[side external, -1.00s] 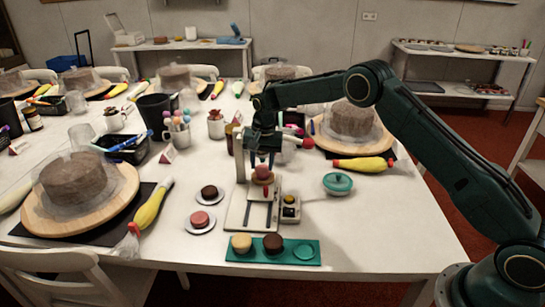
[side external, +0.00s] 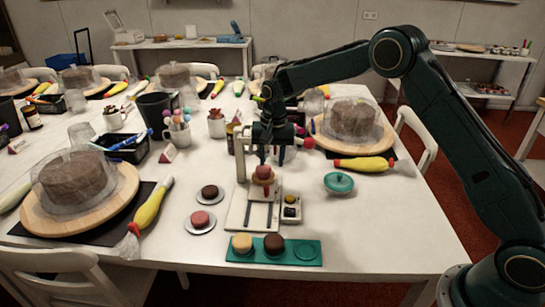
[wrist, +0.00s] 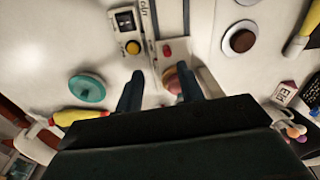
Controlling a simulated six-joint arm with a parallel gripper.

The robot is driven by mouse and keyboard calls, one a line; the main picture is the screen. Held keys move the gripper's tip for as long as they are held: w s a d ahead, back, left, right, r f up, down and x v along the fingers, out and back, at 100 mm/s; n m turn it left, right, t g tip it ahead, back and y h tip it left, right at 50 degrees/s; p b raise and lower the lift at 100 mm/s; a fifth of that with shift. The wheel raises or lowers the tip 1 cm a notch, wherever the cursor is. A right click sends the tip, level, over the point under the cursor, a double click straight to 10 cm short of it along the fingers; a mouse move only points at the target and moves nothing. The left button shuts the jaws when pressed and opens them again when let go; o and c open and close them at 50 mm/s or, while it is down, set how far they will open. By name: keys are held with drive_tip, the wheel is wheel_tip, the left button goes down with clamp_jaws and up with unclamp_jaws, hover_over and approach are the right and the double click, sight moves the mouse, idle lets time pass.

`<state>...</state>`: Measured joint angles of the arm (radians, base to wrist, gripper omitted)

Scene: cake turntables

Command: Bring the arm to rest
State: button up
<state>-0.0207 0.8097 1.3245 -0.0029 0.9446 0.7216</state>
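My gripper (side external: 268,155) hangs above a small white stand (side external: 240,205) near the front middle of the table. In the wrist view its two fingers (wrist: 160,88) are spread apart, with nothing held between them.
A green tray (side external: 305,251) with a yellow and a brown piece lies in front. Saucers (side external: 200,228) with pieces are to the left. A teal lidded dish (side external: 338,183) is right. Covered cakes on wooden turntables (side external: 105,215) stand left and back right.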

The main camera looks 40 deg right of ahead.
drive_tip(key=s+r+n+t, duration=0.2)
drive_tip(key=s+r+n, duration=0.2)
drive_tip(key=s+r, duration=1.5)
drive_tip(key=s+d+n+t, duration=0.1)
drive_tip(key=s+n, duration=0.3)
drive_tip(key=s, duration=1.7)
drive_tip(key=shift+r+t, duration=0.25)
drive_tip(key=shift+t, duration=0.65)
